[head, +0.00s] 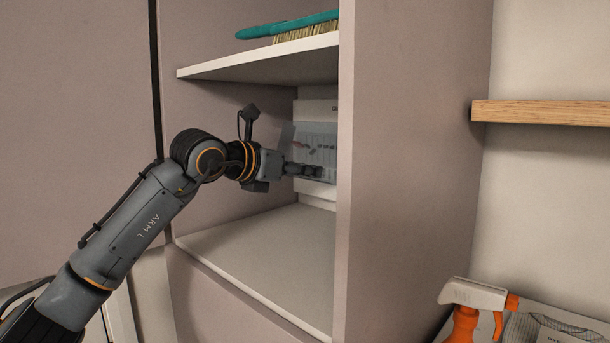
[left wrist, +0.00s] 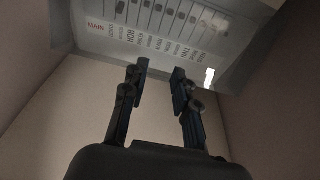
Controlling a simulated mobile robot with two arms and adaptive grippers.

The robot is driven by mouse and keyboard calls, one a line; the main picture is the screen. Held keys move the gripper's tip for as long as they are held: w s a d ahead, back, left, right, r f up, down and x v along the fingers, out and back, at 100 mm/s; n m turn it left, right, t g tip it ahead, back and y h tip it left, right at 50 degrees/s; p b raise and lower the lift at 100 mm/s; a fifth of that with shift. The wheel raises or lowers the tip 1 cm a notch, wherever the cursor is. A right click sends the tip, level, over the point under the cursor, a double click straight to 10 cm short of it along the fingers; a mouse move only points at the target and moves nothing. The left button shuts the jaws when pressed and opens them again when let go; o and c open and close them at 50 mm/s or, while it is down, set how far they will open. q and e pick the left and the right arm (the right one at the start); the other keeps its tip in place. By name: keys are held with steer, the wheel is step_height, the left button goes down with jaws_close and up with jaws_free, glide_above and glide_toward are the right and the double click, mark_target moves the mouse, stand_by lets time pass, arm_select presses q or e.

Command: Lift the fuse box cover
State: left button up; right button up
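The white fuse box (head: 318,106) is on the back wall inside an open cabinet compartment, partly hidden by the cabinet's right side panel. A see-through greyish cover (head: 316,133) lies over its front; whether it is tilted is hard to tell. In the left wrist view the cover (left wrist: 62,32) shows at the top, with a row of switches and printed labels behind it. My left gripper (head: 318,171) reaches into the compartment at the box's lower part. In the left wrist view its fingers (left wrist: 158,72) are apart with nothing visible between them; contact with the cover cannot be told. My right gripper is out of view.
A shelf (head: 270,66) above holds a teal brush (head: 290,27). The compartment floor (head: 265,250) is bare. The side panel (head: 400,170) stands right of my arm. A wooden shelf (head: 540,112) and an orange-white spray bottle (head: 474,305) are farther right.

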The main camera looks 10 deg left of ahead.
arm_select(q)
steer(key=o, duration=0.7)
steer(key=shift+w+d+f, duration=0.1)
steer(key=shift+w+f, duration=0.15)
steer(key=shift+w, duration=0.1)
steer(key=o, duration=0.6)
steer(key=shift+s, duration=0.1)
steer(key=shift+c, duration=0.2)
steer(key=shift+s+r, duration=0.1)
steer(key=v, duration=1.2)
